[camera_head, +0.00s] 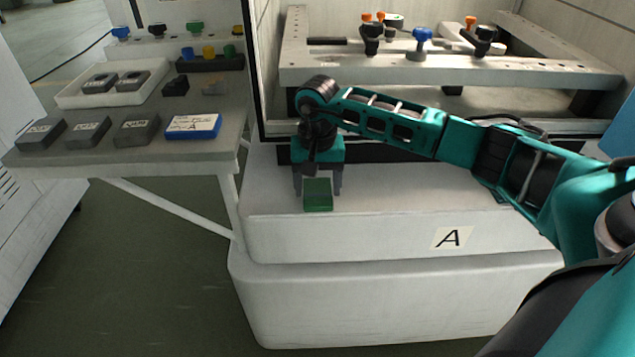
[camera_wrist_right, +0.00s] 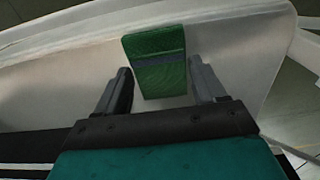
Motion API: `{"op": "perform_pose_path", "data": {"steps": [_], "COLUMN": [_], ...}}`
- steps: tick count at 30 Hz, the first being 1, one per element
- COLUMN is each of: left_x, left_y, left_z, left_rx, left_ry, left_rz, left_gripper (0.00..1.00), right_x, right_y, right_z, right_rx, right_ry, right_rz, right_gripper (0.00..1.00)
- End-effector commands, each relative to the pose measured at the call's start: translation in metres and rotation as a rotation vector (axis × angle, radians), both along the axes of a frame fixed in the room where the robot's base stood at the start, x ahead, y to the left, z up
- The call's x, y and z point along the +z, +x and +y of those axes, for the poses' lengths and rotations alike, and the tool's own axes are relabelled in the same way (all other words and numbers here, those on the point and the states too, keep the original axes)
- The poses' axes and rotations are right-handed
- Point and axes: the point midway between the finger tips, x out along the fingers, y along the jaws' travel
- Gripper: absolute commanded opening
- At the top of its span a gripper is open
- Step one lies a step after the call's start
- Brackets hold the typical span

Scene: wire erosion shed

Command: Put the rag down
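The rag (camera_head: 317,195) is a green folded pad with a darker band across it. It appears to lie on the white ledge (camera_head: 400,205) of the machine marked A. My right gripper (camera_head: 317,184) is over it, pointing down, with one finger on either side of the rag. In the right wrist view the rag (camera_wrist_right: 157,62) shows between the two grey fingertips (camera_wrist_right: 160,66), with a narrow gap at each side, so the gripper is open. My left gripper is not in view.
Behind the ledge is a frame (camera_head: 450,68) with several clamps and knobs. At left a grey table (camera_head: 60,158) holds dark blocks, a blue-edged box (camera_head: 193,126) and a white tray (camera_head: 68,100). The ledge right of the rag is clear.

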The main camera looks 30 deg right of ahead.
Motion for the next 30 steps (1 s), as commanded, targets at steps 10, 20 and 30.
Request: {"op": "perform_pose_path", "data": {"steps": [10, 20, 30], "left_x": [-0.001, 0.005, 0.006], "left_y": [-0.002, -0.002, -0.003], "left_z": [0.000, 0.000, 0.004], "left_rx": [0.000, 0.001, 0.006], "left_ry": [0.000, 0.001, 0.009], "left_rz": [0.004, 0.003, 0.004], "left_gripper": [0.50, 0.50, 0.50], "right_x": [0.001, 0.032, 0.102], "right_y": [0.000, 0.001, 0.000], "right_z": [0.000, -0.001, 0.000], "right_rx": [0.000, 0.000, 0.000], "right_ry": [0.000, -0.001, -0.001], "right_rz": [0.000, -0.006, -0.003], "right_gripper": [0.88, 0.88, 0.88]}}
